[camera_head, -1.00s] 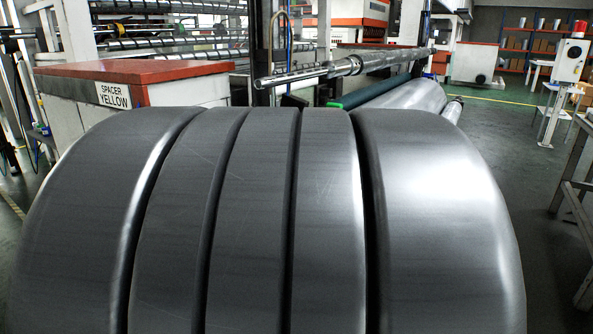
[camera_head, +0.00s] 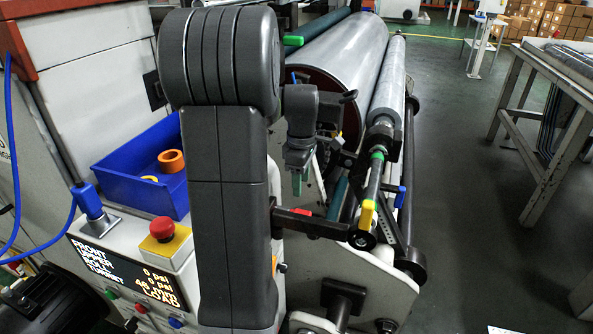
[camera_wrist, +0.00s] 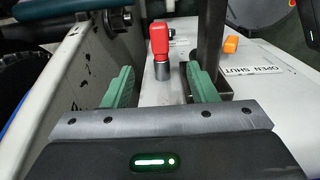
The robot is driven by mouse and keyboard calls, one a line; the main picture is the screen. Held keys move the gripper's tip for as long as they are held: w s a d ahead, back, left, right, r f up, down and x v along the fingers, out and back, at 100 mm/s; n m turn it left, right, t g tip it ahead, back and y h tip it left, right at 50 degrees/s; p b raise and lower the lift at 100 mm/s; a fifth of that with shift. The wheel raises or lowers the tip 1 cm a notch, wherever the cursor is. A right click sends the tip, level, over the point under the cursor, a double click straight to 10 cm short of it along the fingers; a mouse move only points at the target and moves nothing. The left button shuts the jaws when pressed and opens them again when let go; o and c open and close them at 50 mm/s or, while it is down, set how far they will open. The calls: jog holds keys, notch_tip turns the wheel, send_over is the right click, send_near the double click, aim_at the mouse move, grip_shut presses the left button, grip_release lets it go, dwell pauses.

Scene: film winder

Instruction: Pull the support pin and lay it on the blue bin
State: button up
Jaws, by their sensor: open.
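A pin with a red handle and a silver collar (camera_wrist: 160,42) stands in the wrist view, apparently the support pin. A small red part (camera_head: 303,211) below my gripper in the head view may be the same pin. My gripper (camera_wrist: 161,80) is open, with its green fingers on either side of the pin's line and nothing held between them. In the head view my gripper (camera_head: 299,186) points down beside the roller stand. The blue bin (camera_head: 122,166) sits on the machine at left, partly hidden by my arm. It holds an orange ring (camera_head: 171,161) and a yellow piece.
A dark upright bar (camera_wrist: 210,35) stands close to the right finger. An orange lever (camera_wrist: 231,44) and an "OPEN SHUT" label lie further right. A red stop button (camera_head: 163,229) and a display stand before the bin. A yellow handle (camera_head: 367,213) and large rolls are at right.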

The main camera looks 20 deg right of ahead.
aim_at(310, 214)
notch_tip(310, 214, down, 11)
jog(key=shift+f+b, duration=0.1)
jog(key=shift+b, duration=0.25)
grip_shut()
dwell(0.3)
jog(key=shift+s+d, duration=0.8)
jog(key=shift+d, duration=0.25)
jog(key=shift+s+d, duration=0.15)
jog(key=shift+d, duration=0.05)
jog(key=shift+s+d, duration=0.5)
jog(key=shift+d, duration=0.2)
jog(key=shift+s+d, duration=0.5)
jog(key=shift+d, duration=0.15)
